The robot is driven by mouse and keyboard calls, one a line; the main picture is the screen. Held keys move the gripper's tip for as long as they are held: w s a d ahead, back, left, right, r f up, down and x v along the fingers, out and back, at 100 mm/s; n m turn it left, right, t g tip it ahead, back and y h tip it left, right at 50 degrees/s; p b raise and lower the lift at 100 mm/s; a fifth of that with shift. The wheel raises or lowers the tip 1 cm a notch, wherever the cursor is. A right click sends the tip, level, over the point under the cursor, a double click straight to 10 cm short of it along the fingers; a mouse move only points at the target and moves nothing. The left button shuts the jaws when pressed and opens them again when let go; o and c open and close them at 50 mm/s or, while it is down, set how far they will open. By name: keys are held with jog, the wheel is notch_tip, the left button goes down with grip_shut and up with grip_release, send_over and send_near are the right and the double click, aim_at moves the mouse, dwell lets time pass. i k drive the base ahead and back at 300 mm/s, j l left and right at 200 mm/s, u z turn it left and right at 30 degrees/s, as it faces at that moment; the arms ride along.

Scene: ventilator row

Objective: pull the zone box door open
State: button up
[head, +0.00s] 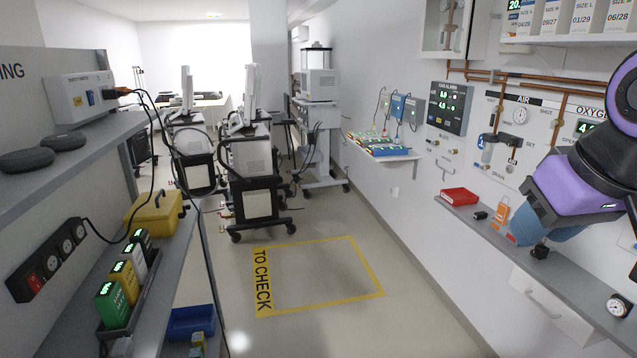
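A white wall box (445,28) with a pale frame and pipework showing inside hangs high on the right wall; it may be the zone box. Its upper part is cut off by the picture's top edge, and I cannot tell whether its door is shut or clear. My gripper (536,232) is at the right, over the grey wall shelf, well to the right of and below this box. It has a purple body and blue fingers pointing down and left. The gap between the fingers does not show clearly. A small black knob-like item (540,252) sits just below the fingers.
Copper pipes, a gas alarm panel (449,108) and an air panel (519,122) line the right wall. The grey shelf (570,272) holds a red box (459,196). Ventilator carts (250,165) stand left of centre. The marked floor (325,285) is clear.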

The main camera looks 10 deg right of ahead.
aim_at(460, 54)
jog(key=i, duration=1.8)
jog(key=i+z, duration=0.15)
jog(key=i, duration=0.65)
jog(key=i+j+z, duration=0.15)
jog(key=i, duration=0.6)
jog(key=i+j+z, duration=0.1)
jog(key=z, duration=0.15)
